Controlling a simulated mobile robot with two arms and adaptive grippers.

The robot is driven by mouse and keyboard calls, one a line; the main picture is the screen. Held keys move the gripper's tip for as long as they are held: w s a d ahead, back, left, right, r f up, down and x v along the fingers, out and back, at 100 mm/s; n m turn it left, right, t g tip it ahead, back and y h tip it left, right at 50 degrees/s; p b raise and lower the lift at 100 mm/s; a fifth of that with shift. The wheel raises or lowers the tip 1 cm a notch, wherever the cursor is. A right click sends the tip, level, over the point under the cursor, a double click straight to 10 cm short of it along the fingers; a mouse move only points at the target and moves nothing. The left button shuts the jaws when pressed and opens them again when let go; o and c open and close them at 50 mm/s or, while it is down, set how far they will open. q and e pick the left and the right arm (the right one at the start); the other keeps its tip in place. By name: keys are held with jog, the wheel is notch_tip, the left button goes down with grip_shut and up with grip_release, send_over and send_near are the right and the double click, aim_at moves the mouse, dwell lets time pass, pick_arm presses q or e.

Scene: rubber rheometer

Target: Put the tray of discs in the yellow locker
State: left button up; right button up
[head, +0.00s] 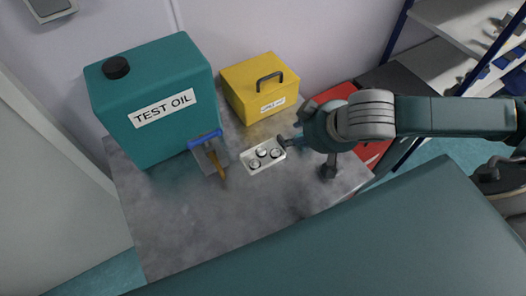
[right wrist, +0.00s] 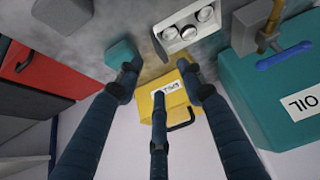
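The white tray (head: 267,168) holds several round metallic discs and lies flat on the grey table, left of my right gripper (head: 300,145). The tray also shows at the top of the right wrist view (right wrist: 172,45). The yellow locker (head: 240,80) stands at the back of the table behind the tray, with a dark handle and a white label; it looks closed. In the right wrist view my right gripper (right wrist: 159,78) has its fingers spread with nothing between them. The tray lies beyond its fingertips. My left gripper is in neither view.
A large teal TEST OIL container (head: 165,130) stands left of the locker. A red cabinet (head: 335,95) and shelves (head: 450,60) are at the right. The table's left front (head: 180,230) is clear.

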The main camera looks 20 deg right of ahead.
aim_at(264, 153)
jog(key=b+x, duration=0.4)
jog(key=b, duration=0.3)
jog(key=shift+w+f, duration=0.1)
jog(key=shift+f, duration=0.3)
jog(key=shift+w+f+b, duration=0.15)
jog(key=shift+f+b, duration=0.05)
jog(key=shift+b, duration=0.35)
jog(key=shift+w+f, duration=0.2)
jog(key=x, duration=0.4)
jog(key=shift+w+d+f+p, duration=0.1)
jog(key=shift+w+f+p, duration=0.1)
jog(key=shift+p, duration=0.15)
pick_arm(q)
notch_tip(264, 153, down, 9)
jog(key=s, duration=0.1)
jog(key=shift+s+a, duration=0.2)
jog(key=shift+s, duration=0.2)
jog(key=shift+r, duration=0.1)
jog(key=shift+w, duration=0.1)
pick_arm(e)
jog(key=shift+s, duration=0.1)
grip_shut()
